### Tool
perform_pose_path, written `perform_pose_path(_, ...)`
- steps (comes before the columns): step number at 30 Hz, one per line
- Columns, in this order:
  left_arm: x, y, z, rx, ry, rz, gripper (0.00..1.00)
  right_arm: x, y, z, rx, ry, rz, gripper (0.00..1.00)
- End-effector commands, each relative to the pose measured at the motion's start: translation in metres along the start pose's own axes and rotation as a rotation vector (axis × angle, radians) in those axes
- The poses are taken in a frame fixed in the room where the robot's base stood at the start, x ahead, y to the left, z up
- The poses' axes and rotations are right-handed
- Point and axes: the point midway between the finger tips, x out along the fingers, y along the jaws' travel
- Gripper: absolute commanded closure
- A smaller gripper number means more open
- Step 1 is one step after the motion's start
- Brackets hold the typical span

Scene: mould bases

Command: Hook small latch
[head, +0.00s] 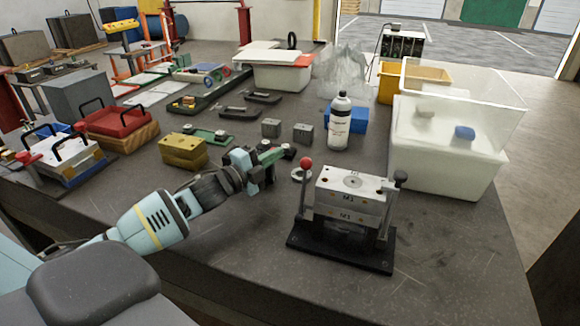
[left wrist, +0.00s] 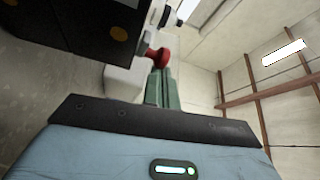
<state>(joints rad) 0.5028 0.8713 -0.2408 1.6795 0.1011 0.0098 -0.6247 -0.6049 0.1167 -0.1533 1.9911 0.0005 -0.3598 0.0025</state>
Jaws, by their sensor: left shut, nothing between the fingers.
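The mould base (head: 350,200) stands on a black base plate (head: 335,252) at the front right of the table, with "M1" marked on its blocks. A red ball knob (head: 305,163) stands at its left side and a black knob (head: 400,176) at its right. The small latch cannot be made out clearly. My left gripper (head: 285,150) is shut and empty, just left of and behind the red knob. In the left wrist view, the shut fingers (left wrist: 163,88) point toward the red knob (left wrist: 158,57); whether they touch cannot be told. My right gripper is out of view.
A brass block (head: 183,151), two grey blocks (head: 303,133) and a white bottle (head: 339,121) stand farther back. A translucent bin (head: 445,165) stands at right. The table's front right is clear.

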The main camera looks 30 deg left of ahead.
Motion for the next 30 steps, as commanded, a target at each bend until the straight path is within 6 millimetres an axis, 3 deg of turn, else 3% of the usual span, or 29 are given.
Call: perform_pose_path(30, -0.0028, -0.0045, 0.0056, -0.075, 0.0, -0.04, 1.0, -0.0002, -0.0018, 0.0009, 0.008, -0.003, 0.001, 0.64)
